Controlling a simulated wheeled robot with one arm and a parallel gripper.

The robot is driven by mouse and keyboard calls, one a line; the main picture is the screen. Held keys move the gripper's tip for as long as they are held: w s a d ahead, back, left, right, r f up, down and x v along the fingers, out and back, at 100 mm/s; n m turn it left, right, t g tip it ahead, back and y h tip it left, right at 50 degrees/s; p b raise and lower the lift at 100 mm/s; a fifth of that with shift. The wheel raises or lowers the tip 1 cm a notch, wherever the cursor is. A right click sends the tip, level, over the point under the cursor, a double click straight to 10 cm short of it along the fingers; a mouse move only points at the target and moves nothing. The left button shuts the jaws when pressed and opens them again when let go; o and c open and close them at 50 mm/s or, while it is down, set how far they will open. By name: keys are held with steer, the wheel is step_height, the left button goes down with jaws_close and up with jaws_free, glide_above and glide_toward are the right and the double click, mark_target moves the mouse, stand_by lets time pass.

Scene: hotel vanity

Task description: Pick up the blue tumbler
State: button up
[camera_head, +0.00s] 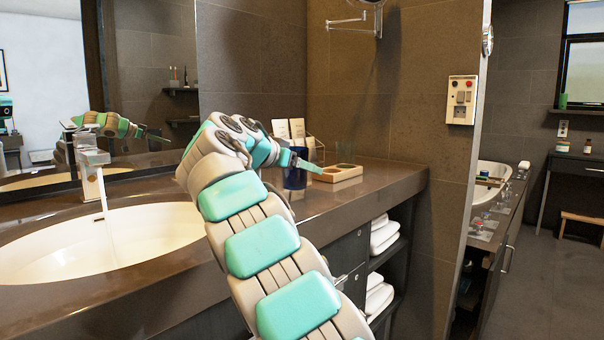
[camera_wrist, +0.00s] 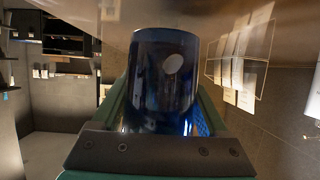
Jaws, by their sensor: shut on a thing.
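The blue tumbler (camera_head: 294,178) is dark, glossy blue and stands on the brown counter, partly hidden behind my arm and gripper. My gripper (camera_head: 306,166) reaches across the counter to the tumbler. In the wrist view the tumbler (camera_wrist: 162,80) fills the middle, between the green fingers of my gripper (camera_wrist: 160,110). The gripper is shut on the tumbler. I cannot tell for sure whether the tumbler's base touches the counter.
A wooden tray (camera_head: 338,174) with clear glasses sits just right of the tumbler. White cards (camera_head: 297,130) stand in a holder behind it. The sink (camera_head: 100,245) and faucet (camera_head: 92,165) are at left. Folded towels (camera_head: 383,236) lie on shelves below the counter.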

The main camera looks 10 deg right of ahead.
mark_target(304, 184)
steer(key=shift+r, duration=0.7)
steer(key=shift+s+a+b, duration=0.1)
steer(key=shift+s+b, duration=0.4)
steer(key=shift+s, duration=0.8)
steer(key=s, duration=0.4)
steer(key=s+a+r+b, duration=0.1)
steer(key=s, duration=0.4)
steer(key=s+b, duration=0.1)
steer(key=s, duration=0.3)
steer(key=shift+s+a+r, duration=0.15)
steer(key=shift+r, duration=0.05)
